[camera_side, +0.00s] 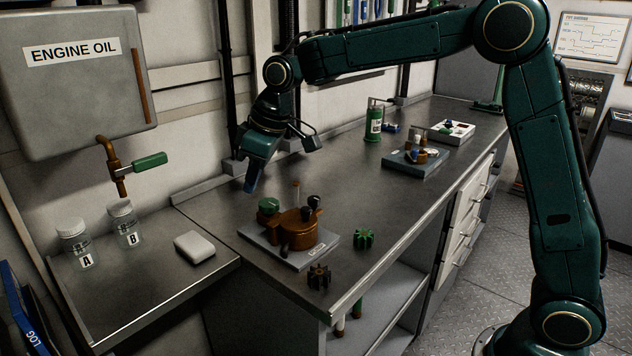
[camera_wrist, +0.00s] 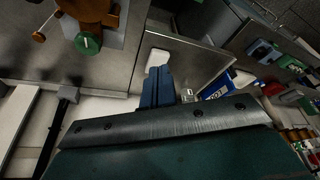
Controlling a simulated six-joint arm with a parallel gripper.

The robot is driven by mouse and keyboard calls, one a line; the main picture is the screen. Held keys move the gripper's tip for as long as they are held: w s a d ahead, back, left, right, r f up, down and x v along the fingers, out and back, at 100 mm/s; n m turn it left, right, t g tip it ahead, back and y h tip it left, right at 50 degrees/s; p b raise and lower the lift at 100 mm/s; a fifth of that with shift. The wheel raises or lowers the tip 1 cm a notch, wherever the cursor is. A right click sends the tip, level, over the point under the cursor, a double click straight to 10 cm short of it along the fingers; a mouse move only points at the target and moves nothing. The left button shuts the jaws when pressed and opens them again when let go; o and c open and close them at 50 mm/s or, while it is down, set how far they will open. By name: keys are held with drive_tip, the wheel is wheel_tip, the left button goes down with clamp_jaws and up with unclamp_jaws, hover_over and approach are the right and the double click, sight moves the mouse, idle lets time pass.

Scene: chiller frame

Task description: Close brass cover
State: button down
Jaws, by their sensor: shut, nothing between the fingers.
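The brass body (camera_wrist: 92,12) and green knob (camera_wrist: 88,43) also show at the top left of the wrist view. My gripper (camera_side: 252,182) is shut and empty, above the bench and left of the pump, apart from it. Its shut fingers also show in the wrist view (camera_wrist: 156,84).
A green gear (camera_side: 364,238) and a dark gear (camera_side: 319,276) lie at the bench's front edge. A white block (camera_side: 194,247) and jars A (camera_side: 76,244) and B (camera_side: 125,224) stand on the lower left shelf. A second blue base (camera_side: 416,161) with parts and a green bottle (camera_side: 375,122) are farther back.

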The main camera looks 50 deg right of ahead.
drive_tip(key=s+d+r+m+t+h, duration=0.1)
drive_tip(key=s+d+r, duration=0.2)
drive_tip(key=s, duration=0.4)
drive_tip(key=s+d+r+m, duration=0.2)
drive_tip(key=s+d+r, duration=0.1)
drive_tip(key=s, duration=0.5)
drive_tip(key=s+d+f+m, duration=0.1)
drive_tip(key=s+d, duration=0.1)
drive_tip(key=s, duration=0.5)
drive_tip(key=s+d+f+m+t+h, duration=0.1)
drive_tip(key=s+d, duration=0.1)
drive_tip(key=s, duration=0.6)
drive_tip(key=shift+s+f+m, duration=0.25)
drive_tip(key=shift+m, duration=0.15)
drive_tip(key=s, duration=0.1)
drive_tip(key=f, duration=0.1)
drive_tip(key=s, duration=0.1)
drive_tip(key=shift+s+d+f+m, duration=0.25)
drive_tip(key=shift+s+f+m, duration=0.05)
drive_tip(key=shift+s, duration=0.05)
drive_tip(key=c, duration=2.2)
unclamp_jaws()
